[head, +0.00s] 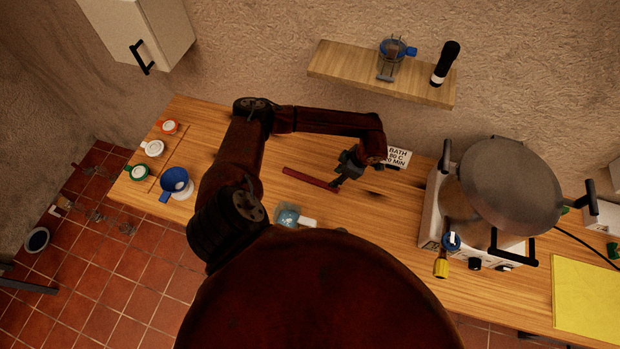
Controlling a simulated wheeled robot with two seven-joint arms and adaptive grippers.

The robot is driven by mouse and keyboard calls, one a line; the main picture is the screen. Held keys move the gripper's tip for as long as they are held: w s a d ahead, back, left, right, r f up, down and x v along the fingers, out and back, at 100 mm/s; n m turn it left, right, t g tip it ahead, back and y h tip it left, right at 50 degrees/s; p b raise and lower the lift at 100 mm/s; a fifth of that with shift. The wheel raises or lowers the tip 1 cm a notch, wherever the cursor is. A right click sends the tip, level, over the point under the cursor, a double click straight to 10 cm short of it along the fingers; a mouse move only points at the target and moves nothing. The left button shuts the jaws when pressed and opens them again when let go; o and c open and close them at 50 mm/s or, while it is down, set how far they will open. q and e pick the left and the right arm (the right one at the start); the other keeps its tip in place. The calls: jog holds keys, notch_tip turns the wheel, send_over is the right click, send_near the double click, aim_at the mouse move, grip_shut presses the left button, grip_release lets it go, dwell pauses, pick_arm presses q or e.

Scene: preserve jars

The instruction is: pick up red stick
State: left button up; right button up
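The red stick (309,178) lies on the wooden bench, slanting down from left to right. My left gripper (339,180) is over the stick's right end, with its dark fingers pointing down. The fingertips overlap that end in the head view. I cannot tell whether they touch it, or whether they are open or shut. My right gripper is not in view.
A sign (398,156) is behind the gripper. A blue funnel (174,180) and several small jars are left. A shelf (340,67) hangs above.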

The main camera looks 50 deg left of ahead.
aim_at(324, 183)
pick_arm(q)
jog(key=shift+s+a+f+p, duration=0.2)
jog(key=shift+s+a+f, duration=0.05)
jog(key=shift+a+f, duration=0.2)
jog(key=shift+s+a+f+p, duration=0.15)
jog(key=shift+s+a+f, duration=0.05)
jog(key=shift+a+f, duration=0.25)
jog(key=p+x, duration=0.1)
jog(key=x, duration=0.1)
jog(key=s+p+x, duration=0.1)
jog(key=x, duration=0.2)
jog(key=shift+r, duration=0.1)
jog(key=shift+w+a+f, duration=0.1)
jog(key=shift+f, duration=0.25)
jog(key=shift+c, duration=0.3)
grip_shut()
